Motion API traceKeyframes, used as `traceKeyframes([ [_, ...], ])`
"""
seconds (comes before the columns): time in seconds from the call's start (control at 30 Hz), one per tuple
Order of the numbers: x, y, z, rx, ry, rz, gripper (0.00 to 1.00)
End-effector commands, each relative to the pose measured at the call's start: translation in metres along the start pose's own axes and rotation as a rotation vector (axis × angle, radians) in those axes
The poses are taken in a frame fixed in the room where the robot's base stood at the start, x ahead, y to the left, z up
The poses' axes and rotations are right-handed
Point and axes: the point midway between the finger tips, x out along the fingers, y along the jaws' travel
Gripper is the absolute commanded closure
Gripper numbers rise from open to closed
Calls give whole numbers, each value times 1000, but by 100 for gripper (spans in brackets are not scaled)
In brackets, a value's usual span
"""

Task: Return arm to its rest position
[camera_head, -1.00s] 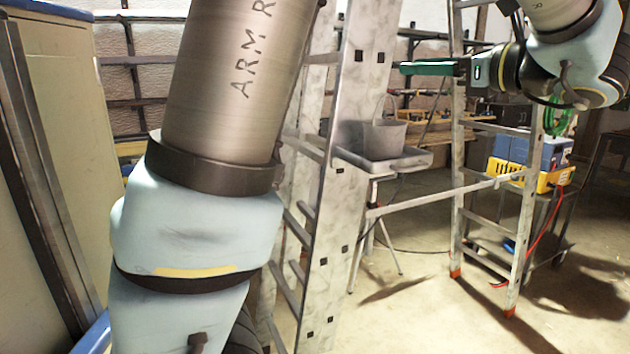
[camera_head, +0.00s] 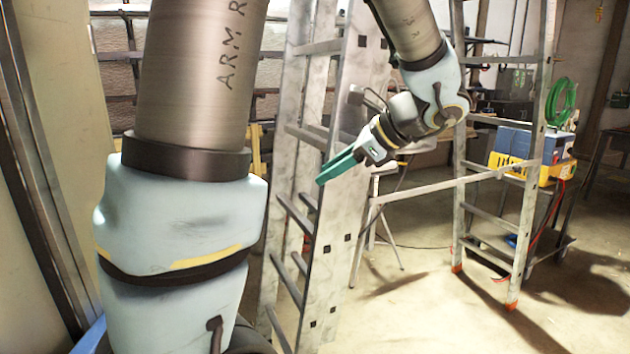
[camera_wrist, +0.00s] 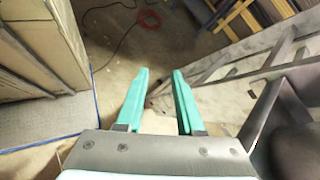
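My gripper (camera_head: 322,183) has teal fingers and hangs in front of the ladder's near rail in the head view, pointing down and left. In the wrist view my gripper (camera_wrist: 160,72) shows a clear gap between its two fingertips, with nothing held between them. My forearm comes down from the top right of the head view. A large near part of my arm fills the left of that view.
A metal stepladder (camera_head: 345,220) stands close behind my gripper. A blue box (camera_head: 520,143) and yellow case (camera_head: 550,172) sit on a cart at right, with a green hose coil (camera_head: 562,102) above.

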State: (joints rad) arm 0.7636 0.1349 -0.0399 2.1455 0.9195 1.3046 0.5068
Motion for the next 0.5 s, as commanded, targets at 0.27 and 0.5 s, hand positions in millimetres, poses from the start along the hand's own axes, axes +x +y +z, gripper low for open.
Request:
traceKeyframes([
  [0.27, 122, 121, -72, -768, 369, 542, 64],
  [0.5, 162, 151, -96, -1439, 460, 797, 64],
])
